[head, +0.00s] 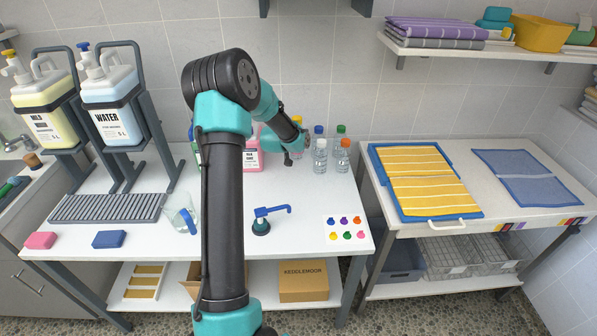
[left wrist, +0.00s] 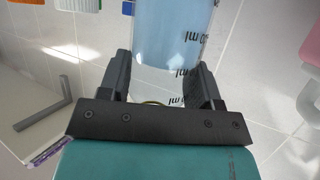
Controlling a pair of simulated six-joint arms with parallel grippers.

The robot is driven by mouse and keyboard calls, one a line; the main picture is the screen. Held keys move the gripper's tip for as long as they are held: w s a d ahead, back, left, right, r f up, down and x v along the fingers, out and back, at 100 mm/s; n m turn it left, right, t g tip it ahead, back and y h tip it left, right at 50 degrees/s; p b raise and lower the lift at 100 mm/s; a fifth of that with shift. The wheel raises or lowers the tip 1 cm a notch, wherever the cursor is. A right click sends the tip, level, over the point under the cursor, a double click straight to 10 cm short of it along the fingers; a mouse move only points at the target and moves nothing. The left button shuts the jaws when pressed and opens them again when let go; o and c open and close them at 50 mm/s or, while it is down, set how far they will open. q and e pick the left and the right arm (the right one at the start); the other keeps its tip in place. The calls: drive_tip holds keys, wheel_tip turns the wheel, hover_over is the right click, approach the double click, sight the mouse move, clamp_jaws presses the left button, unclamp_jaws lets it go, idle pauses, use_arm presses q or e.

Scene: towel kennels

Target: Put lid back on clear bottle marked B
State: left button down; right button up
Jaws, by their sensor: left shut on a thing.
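Several small clear bottles stand at the back of the table: one with a white cap (head: 320,156), one with an orange cap (head: 343,156), others with a blue cap (head: 319,130) and a green cap (head: 341,130). No letter B is readable. My left gripper (head: 297,142) is beside this group, partly hidden by its own arm. In the left wrist view its fingers (left wrist: 165,78) are shut on a clear bottle (left wrist: 176,40) with bluish contents and printed ml marks. My right gripper is not in view.
A pink bottle (head: 252,157) stands left of the group. Large WATER dispenser (head: 110,105) at left. The table's middle is mostly clear.

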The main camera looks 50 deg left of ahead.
sight(297, 154)
use_arm(q)
drive_tip(key=shift+f, duration=3.1)
drive_tip(key=shift+f, duration=0.1)
drive_tip(key=shift+f, duration=1.8)
drive_tip(key=shift+f, duration=0.15)
drive_tip(key=shift+c, duration=1.6)
unclamp_jaws()
drive_tip(key=shift+s+d+r, duration=0.2)
drive_tip(key=shift+s+r, duration=0.15)
drive_tip(key=shift+s, duration=0.05)
drive_tip(key=v, duration=1.1)
drive_tip(key=shift+r, duration=0.1)
